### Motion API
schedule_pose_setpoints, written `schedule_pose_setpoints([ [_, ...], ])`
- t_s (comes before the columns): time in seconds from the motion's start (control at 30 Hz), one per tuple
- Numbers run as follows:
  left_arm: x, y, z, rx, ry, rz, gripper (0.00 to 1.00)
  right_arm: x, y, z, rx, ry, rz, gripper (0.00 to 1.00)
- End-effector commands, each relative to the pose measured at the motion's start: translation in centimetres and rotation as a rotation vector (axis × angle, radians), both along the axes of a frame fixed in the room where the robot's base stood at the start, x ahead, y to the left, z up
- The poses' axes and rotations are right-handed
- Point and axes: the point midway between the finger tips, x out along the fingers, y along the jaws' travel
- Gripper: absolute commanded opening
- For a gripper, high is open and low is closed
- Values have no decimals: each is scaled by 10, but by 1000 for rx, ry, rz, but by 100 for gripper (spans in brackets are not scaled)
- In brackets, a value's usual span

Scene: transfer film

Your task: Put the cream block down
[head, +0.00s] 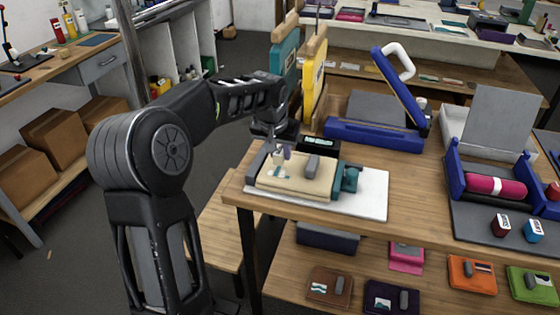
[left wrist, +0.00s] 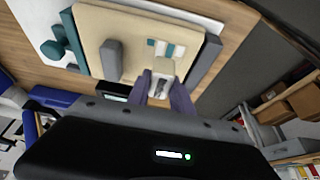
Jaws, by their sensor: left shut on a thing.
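The cream block (head: 290,180) is a flat cream slab with a grey knob and small teal and white marks. In the head view it is at or just above a grey and teal fixture on a white board; I cannot tell whether it is touching. My left gripper (head: 279,153) comes down over its far left part. In the left wrist view the block (left wrist: 135,32) fills the top, and the left gripper's (left wrist: 163,84) fingers are closed around a small pale piece at its edge. My right gripper is not in view.
The white board (head: 368,195) lies on a wooden table. A small black box with a green display (head: 319,145) is just behind. Yellow (head: 314,75) and teal upright pieces and a blue press (head: 375,133) stand farther back. Several coloured blocks lie on the shelf below.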

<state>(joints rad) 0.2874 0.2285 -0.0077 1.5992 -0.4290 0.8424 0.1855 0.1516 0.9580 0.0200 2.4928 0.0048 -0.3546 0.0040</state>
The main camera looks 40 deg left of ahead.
Motion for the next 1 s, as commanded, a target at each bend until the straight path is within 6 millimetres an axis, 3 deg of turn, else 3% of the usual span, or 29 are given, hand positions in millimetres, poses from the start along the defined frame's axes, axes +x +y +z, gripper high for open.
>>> schedule_pose_setpoints([
  [0.3, 0, 0, -3, 0, 0, 0, 0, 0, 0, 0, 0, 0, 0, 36],
  [0.6, 0, 0, -36, 0, 1, 0, 0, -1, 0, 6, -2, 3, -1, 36],
  [1.0, 0, 0, -43, 0, -1, 0, 0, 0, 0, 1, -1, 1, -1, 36],
])
